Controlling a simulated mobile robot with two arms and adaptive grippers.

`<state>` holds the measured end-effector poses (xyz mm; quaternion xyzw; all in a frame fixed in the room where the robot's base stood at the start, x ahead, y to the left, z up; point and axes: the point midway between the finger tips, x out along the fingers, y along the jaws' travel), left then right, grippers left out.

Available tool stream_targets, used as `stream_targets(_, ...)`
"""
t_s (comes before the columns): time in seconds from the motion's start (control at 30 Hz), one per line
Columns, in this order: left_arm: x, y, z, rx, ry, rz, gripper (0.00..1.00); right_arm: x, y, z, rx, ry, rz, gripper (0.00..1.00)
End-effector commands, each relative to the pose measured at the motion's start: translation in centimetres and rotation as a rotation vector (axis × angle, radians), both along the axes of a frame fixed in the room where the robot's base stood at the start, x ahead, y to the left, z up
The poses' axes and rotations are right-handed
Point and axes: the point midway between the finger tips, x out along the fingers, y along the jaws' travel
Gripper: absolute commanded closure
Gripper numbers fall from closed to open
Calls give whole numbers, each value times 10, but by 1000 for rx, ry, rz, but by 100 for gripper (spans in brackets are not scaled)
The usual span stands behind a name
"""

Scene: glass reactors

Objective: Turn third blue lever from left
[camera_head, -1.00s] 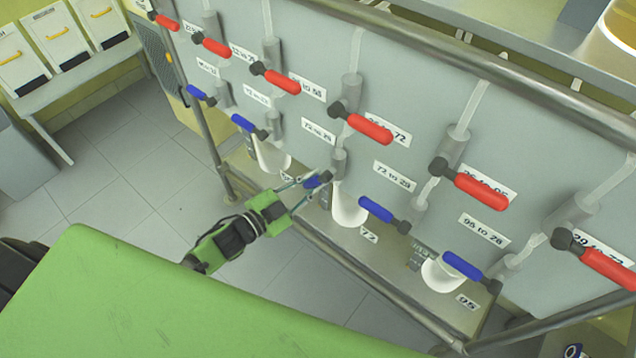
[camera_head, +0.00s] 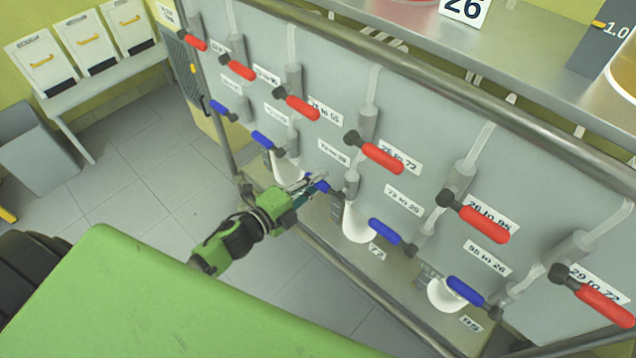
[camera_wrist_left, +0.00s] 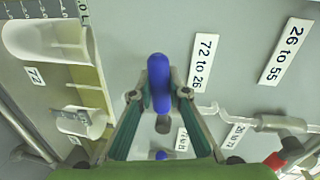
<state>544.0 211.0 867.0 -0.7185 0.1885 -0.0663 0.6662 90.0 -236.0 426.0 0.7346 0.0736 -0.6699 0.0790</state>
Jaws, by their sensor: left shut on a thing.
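The third blue lever from the left (camera_head: 319,184) is on the grey reactor panel in the head view, its blue handle up and left of its dark pivot. My left gripper (camera_head: 307,184) is shut on this handle from the left. In the left wrist view the blue handle (camera_wrist_left: 158,85) stands upright in the picture between the two fingers (camera_wrist_left: 158,95), near the "72 to 26" label (camera_wrist_left: 203,62). The fingers partly hide the lever in the head view. My right gripper is not in view.
Other blue levers, such as the second (camera_head: 267,143) and fourth (camera_head: 385,231), flank it. Red levers (camera_head: 382,157) line the row above. A metal rail (camera_head: 440,85) crosses the panel top. A white spout (camera_head: 358,222) is just below right. Open floor lies left.

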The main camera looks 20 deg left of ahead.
Motion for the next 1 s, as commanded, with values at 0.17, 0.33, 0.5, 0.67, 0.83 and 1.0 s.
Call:
stream_targets(0.17, 0, 0, 6, 66, -25, 0, 100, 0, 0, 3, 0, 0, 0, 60)
stream_targets(0.33, 0, 0, 8, 100, -37, -1, 100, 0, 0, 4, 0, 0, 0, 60)
stream_targets(0.5, 0, 0, 9, 111, -41, -1, 100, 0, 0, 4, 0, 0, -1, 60)
stream_targets(0.67, 0, 0, 9, 113, -42, -1, 100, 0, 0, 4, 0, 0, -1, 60)
stream_targets(0.83, 0, 0, 9, 113, -42, -1, 76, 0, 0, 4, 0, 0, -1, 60)
stream_targets(1.0, 0, 0, 9, 111, -41, -1, 66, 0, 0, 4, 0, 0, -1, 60)
